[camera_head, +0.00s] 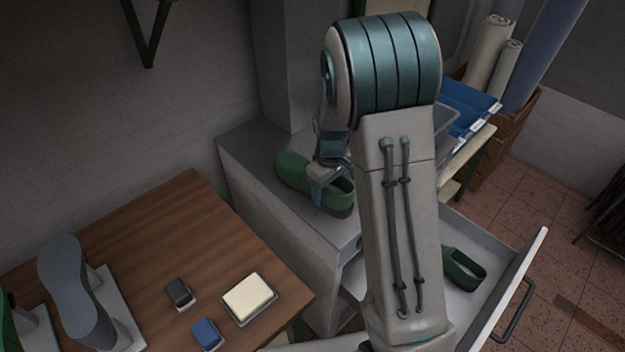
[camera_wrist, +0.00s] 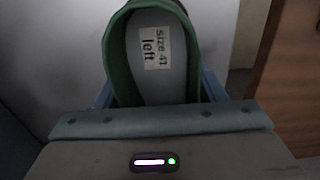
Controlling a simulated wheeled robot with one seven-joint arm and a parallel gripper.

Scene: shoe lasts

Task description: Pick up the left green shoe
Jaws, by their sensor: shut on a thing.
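A green shoe (camera_head: 292,167) is at the top of the grey cabinet, left of my arm. In the wrist view the shoe (camera_wrist: 122,62) shows a label inside reading "size 41 left". My gripper (camera_head: 322,183) is shut on this shoe, with blue fingers on either side of it. I cannot tell whether the shoe touches the cabinet top.
The grey cabinet (camera_head: 262,205) stands beside a wooden table (camera_head: 185,225). On the table are a grey shoe last (camera_head: 72,285), a cream block (camera_head: 249,297), a blue block (camera_head: 206,333) and a dark block (camera_head: 179,292).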

